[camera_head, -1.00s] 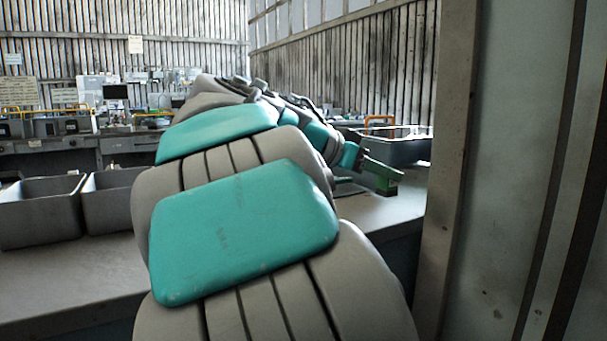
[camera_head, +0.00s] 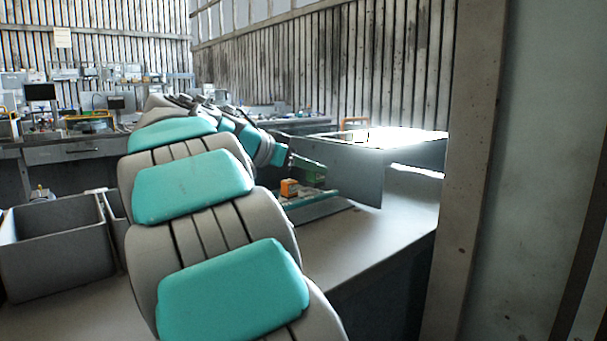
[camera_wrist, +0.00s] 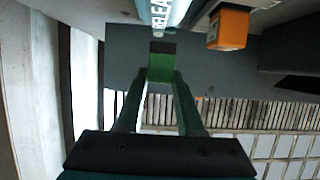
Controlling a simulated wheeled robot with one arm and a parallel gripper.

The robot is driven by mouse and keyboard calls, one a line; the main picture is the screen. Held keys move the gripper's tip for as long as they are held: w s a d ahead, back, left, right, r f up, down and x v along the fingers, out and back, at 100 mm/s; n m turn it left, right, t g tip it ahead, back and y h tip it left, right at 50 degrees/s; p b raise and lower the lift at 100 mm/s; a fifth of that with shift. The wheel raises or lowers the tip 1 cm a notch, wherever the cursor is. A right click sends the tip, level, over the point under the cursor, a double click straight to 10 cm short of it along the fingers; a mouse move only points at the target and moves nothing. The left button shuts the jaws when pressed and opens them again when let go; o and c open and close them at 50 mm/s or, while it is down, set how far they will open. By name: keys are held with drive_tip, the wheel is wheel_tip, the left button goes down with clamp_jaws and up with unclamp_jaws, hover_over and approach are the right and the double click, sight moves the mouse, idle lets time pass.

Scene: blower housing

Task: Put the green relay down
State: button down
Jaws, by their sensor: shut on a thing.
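My gripper (camera_head: 308,163) is shut on the green relay (camera_wrist: 161,66), which sits between the fingertips in the wrist view. In the head view the relay is small and hard to separate from the green fingers. An orange relay (camera_head: 289,187) stands on a green-edged rail (camera_head: 312,201) just below and left of my gripper. In the wrist view the orange relay (camera_wrist: 228,28) is up and right of the held relay, and a pale strip with partly readable lettering (camera_wrist: 160,9) is just beyond it. I cannot tell whether the held relay touches the rail.
A grey upright panel (camera_head: 358,172) stands close behind and right of my gripper. A bin with an orange handle (camera_head: 420,150) is behind it. The bench front right (camera_head: 365,245) is bare. A grey bin (camera_head: 55,255) stands at the left, and a post (camera_head: 470,170) at the right.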

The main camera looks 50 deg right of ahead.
drive_tip(key=w+d, duration=0.1)
drive_tip(key=w, duration=0.1)
drive_tip(key=w+d+p, duration=0.1)
drive_tip(key=w+d, duration=0.2)
drive_tip(key=w, duration=0.1)
drive_tip(key=shift+d+f+p, duration=0.2)
drive_tip(key=shift+f+p, duration=0.1)
drive_tip(key=shift+f, duration=1.8)
drive_tip(key=shift+f, duration=0.15)
drive_tip(key=c, duration=0.5)
unclamp_jaws()
drive_tip(key=shift+c, duration=0.2)
drive_tip(key=shift+r+p, duration=0.2)
drive_tip(key=shift+p, duration=0.15)
drive_tip(key=shift+a+b, duration=0.3)
drive_tip(key=shift+a, duration=0.1)
drive_tip(key=b+v, duration=0.1)
drive_tip(key=v, duration=1)
drive_tip(key=shift+w+d+r+b, duration=0.1)
drive_tip(key=shift+r+b, duration=0.05)
drive_tip(key=shift+b, duration=0.25)
